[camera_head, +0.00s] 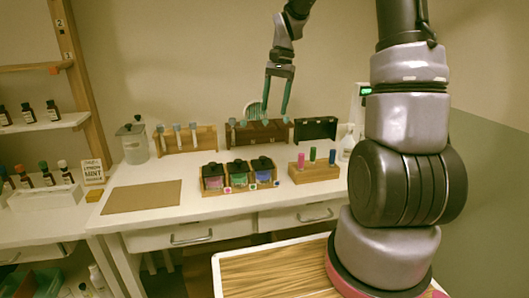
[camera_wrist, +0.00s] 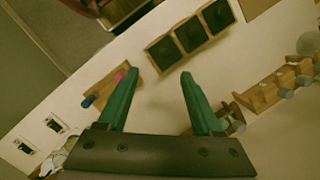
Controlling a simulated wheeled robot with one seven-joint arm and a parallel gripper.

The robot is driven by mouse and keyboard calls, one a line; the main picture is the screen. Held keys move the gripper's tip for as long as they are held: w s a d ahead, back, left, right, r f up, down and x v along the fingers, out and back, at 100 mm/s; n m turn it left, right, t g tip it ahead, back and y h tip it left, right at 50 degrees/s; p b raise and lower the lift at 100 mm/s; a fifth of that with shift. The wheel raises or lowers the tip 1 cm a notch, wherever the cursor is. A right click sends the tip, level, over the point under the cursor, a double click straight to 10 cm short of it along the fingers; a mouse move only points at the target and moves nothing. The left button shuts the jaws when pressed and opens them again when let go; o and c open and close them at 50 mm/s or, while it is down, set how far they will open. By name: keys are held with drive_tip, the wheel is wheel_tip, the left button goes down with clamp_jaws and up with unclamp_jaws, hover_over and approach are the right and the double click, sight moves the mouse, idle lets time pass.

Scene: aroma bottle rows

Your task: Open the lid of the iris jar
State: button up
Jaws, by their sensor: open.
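Three glass jars with black lids stand in a wooden holder (camera_head: 228,191) on the white table: a pink jar (camera_head: 213,181), a green jar (camera_head: 237,179) and a blue jar (camera_head: 263,175). I cannot read which is iris. All three lids look shut. In the wrist view the square lids form a slanted row, with the nearest lid (camera_wrist: 165,54), a middle lid (camera_wrist: 191,34) and a far lid (camera_wrist: 217,15). My gripper (camera_head: 275,119) is open and empty, raised above the table behind the jars. Its green fingers also show in the wrist view (camera_wrist: 158,78).
A small wooden rack (camera_head: 314,173) with coloured tubes stands right of the jars. A brown mat (camera_head: 142,197) lies left. The front edge has drawers.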

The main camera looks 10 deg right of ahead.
drive_tip(key=m+g+y, duration=0.1)
drive_tip(key=g, duration=0.1)
approach(263, 157)
drive_tip(key=x, duration=0.8)
drive_tip(key=shift+d, duration=0.1)
clamp_jaws()
drive_tip(key=shift+w, duration=0.1)
idle(1.1)
